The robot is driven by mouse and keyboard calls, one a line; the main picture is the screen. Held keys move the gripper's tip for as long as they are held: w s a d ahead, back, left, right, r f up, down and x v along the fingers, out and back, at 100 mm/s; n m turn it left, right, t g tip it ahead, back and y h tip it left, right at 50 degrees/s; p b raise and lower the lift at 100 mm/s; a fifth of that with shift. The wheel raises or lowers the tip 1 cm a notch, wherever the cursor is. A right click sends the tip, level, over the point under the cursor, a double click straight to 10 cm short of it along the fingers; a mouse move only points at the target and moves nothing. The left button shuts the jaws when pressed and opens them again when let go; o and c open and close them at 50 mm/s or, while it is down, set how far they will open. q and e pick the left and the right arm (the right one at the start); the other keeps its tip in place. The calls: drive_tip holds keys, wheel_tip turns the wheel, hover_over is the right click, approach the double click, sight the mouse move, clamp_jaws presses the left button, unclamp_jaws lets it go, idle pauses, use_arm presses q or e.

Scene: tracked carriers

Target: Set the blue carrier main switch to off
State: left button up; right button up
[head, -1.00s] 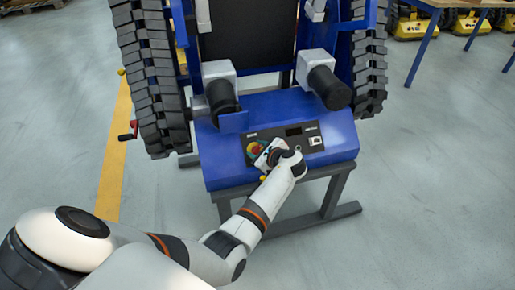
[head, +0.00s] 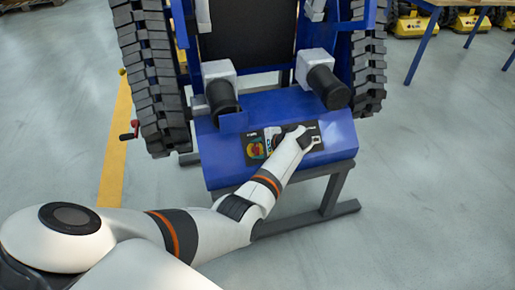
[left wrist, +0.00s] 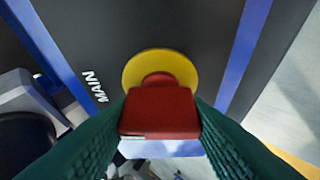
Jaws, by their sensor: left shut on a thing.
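The blue carrier (head: 225,160) stands ahead, with a dark control panel on its sloped front face. The main switch (head: 255,150) is at the panel's left end, a red handle on a yellow disc. In the left wrist view the red handle (left wrist: 160,112) stands before the yellow disc (left wrist: 160,68), beside the word MAIN. My left gripper (head: 266,146) is at the switch, its green fingers on both sides of the red handle, shut on it. The fingers hide part of the handle's sides. My right gripper is not in view.
Two black cylinders (head: 328,85) on white blocks stick out above the panel. A red crank handle (head: 130,131) is at the left, near the track (head: 150,75). A blue-legged table (head: 422,55) and yellow machines stand at the back right.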

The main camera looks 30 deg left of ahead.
use_arm(q)
drive_tip(key=shift+n, duration=0.4)
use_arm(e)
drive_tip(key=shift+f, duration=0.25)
use_arm(q)
drive_tip(key=shift+f, duration=0.1)
drive_tip(key=o, duration=1)
drive_tip(key=shift+d+r, duration=0.25)
drive_tip(key=shift+r, duration=0.05)
drive_tip(key=p+v, duration=0.2)
drive_tip(key=v, duration=0.9)
drive_tip(key=shift+w+r+p, duration=0.15)
drive_tip(key=shift+r+p, duration=0.1)
drive_tip(key=shift+p, duration=0.15)
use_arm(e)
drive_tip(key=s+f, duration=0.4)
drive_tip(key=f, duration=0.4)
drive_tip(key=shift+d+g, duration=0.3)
